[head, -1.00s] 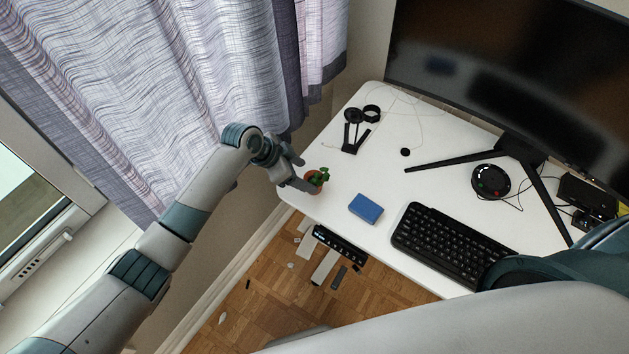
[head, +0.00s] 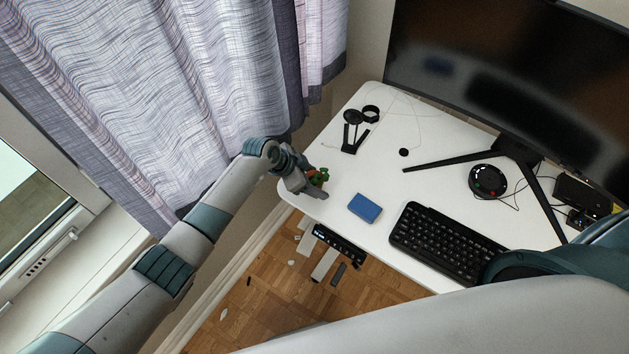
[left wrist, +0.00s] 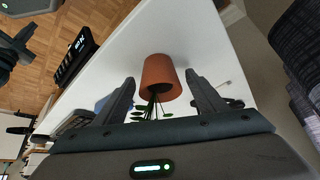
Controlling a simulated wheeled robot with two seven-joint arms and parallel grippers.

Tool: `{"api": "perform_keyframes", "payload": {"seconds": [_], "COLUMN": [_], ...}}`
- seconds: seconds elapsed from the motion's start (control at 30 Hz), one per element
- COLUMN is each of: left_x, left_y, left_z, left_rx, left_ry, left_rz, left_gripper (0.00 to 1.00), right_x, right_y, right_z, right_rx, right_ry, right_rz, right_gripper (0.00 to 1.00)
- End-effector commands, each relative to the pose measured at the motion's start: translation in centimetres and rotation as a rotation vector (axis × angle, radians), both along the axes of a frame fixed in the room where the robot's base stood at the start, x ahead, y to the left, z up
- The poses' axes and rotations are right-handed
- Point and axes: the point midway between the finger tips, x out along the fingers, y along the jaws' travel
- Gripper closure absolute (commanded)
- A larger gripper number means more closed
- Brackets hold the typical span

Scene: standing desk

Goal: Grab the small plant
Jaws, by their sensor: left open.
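The small plant has green leaves in a terracotta pot and stands near the left corner of the white desk. In the head view the plant (head: 319,175) is partly hidden by my left gripper (head: 316,182), which is at its left side. In the left wrist view the pot (left wrist: 160,76) lies between the two fingers of my left gripper (left wrist: 160,86), with a gap visible on both sides. The gripper is open. My right gripper is not in view.
The white desk (head: 340,222) holds a blue box (head: 364,208) right of the plant, a black keyboard (head: 446,242), a black stand (head: 354,138) and a monitor (head: 500,70). Curtains (head: 180,100) hang left of the desk. The desk's left edge is close to the gripper.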

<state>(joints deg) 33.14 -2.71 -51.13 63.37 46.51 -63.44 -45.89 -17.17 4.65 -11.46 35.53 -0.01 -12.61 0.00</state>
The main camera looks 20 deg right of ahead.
Motion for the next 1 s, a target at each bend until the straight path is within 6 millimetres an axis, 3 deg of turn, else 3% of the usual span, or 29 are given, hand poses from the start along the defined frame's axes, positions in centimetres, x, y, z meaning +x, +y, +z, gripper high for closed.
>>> {"api": "perform_keyframes", "payload": {"seconds": [0.27, 0.47, 0.5, 1.0], "left_x": [0.01, 0.01, 0.01, 0.08], "left_y": [0.03, 0.03, 0.03, -0.01], "left_z": [0.02, 0.03, 0.03, 0.97], "left_rx": [0.000, 0.000, 0.000, -0.002], "left_ry": [0.000, 0.000, 0.000, -0.002], "left_rz": [0.000, 0.000, 0.000, 0.000], "left_gripper": [0.35, 0.78, 0.81, 0.81], "right_x": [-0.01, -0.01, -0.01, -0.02], "right_y": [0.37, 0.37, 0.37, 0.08], "right_z": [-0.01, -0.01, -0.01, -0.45], "right_rx": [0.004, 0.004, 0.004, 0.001], "right_ry": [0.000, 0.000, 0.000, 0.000], "right_rz": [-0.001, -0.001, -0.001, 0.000], "right_gripper": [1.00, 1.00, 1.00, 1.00]}}
